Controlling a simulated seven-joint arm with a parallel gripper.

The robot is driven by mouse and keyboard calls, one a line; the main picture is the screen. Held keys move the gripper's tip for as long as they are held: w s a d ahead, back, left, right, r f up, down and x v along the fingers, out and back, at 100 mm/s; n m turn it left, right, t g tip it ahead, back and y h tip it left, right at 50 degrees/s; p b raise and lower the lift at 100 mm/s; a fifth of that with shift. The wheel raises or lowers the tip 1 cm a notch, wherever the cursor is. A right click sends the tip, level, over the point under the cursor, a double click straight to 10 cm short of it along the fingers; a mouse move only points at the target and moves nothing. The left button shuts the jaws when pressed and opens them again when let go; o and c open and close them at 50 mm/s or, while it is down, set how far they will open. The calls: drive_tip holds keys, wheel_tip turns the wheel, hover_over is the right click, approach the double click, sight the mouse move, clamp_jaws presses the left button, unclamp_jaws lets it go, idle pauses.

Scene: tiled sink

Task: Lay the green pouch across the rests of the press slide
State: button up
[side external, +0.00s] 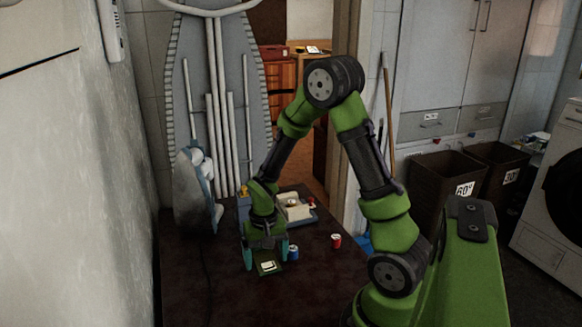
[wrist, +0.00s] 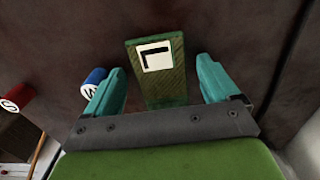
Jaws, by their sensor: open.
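The green pouch (side external: 268,267) lies flat on the dark table. It has a white label with a black mark, and it also shows in the wrist view (wrist: 156,73). My gripper (side external: 266,261) is low over the table with its teal fingers apart, one on each side of the pouch. In the wrist view my gripper (wrist: 168,88) is open, with a gap between the pouch and each finger. A pale block-like device on a blue-grey base (side external: 296,209), perhaps the press slide, stands behind my gripper. Its rests cannot be made out.
A blue can (side external: 293,252) stands close beside the right finger; it shows in the wrist view (wrist: 94,82). A red can (side external: 336,241) stands farther right. A clothes iron (side external: 195,190) stands upright at the back left. The front left of the table (side external: 190,290) is mostly clear.

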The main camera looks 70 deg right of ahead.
sight(266, 262)
wheel_tip(266, 262, up, 12)
drive_tip(key=s+a+r+n+t, duration=0.2)
drive_tip(key=a+r+t, duration=0.1)
drive_tip(key=a+r, duration=0.3)
drive_tip(key=shift+a+r, duration=0.4)
drive_tip(key=shift+r, duration=0.2)
drive_tip(key=s+a+r+n+t, duration=0.1)
drive_tip(key=a, duration=0.1)
drive_tip(key=s+a+r+n+t+y, duration=0.1)
drive_tip(key=s+a+r, duration=0.1)
drive_tip(key=s+a+r+t+y, duration=0.1)
drive_tip(key=s+a+r+t, duration=0.1)
drive_tip(key=a, duration=0.1)
drive_tip(key=shift+s+n, duration=0.2)
drive_tip(key=shift+n, duration=0.2)
drive_tip(key=shift+c, duration=0.7)
drive_tip(key=shift+s+r, duration=0.1)
drive_tip(key=shift+s, duration=0.05)
drive_tip(key=shift+c, duration=1.2)
drive_tip(key=c, duration=0.5)
